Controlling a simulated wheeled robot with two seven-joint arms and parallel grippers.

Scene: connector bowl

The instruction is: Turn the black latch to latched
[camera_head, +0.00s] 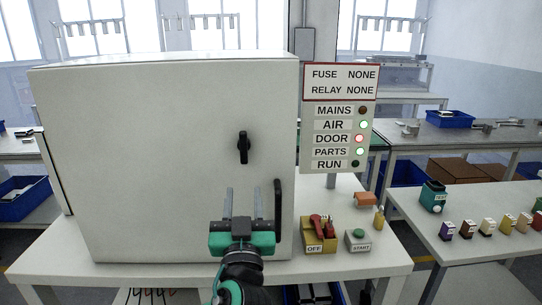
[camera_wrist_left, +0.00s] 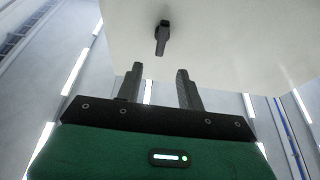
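The black latch (camera_head: 243,147) is on the front of the closed white cabinet door (camera_head: 150,150), its handle roughly upright. It also shows in the left wrist view (camera_wrist_left: 162,38), above and beyond the fingers. My left gripper (camera_head: 243,197) is open and empty, below the latch and in front of the lower door. It also shows in the left wrist view (camera_wrist_left: 160,85) with its two fingers apart, not touching the latch. My right gripper is not in view.
A black vertical door handle (camera_head: 278,203) stands right of my left gripper. A sign panel (camera_head: 340,118) shows DOOR with a red light. On the table are a yellow OFF switch box (camera_head: 319,235) and a START button box (camera_head: 357,240). Several small coloured blocks stand on the right-hand table (camera_head: 440,240).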

